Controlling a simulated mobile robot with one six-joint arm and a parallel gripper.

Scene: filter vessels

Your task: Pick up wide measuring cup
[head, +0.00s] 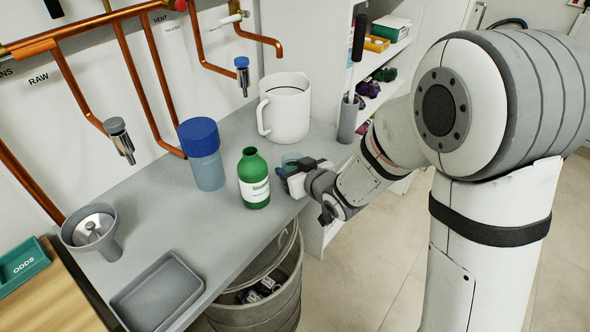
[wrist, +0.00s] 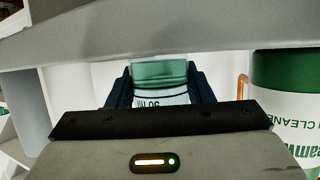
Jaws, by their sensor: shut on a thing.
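The wide measuring cup (head: 291,158) is a small clear, teal-tinted cup at the right part of the grey counter in the head view, partly hidden by my gripper (head: 295,174). My gripper reaches in from the right, low over the counter's front edge, and is shut on the cup. In the wrist view the cup (wrist: 160,75) sits between the two dark fingers, with its printed volume marking upside down. I cannot tell whether the cup still touches the counter.
A green cleaner bottle (head: 254,180) stands close left of the cup; a blue-lidded container (head: 204,155) is further left. A white jug (head: 287,107) stands behind, a grey holder (head: 348,120) to the right. A funnel (head: 92,230), a grey tray (head: 158,293) and a bin (head: 275,305) are nearer.

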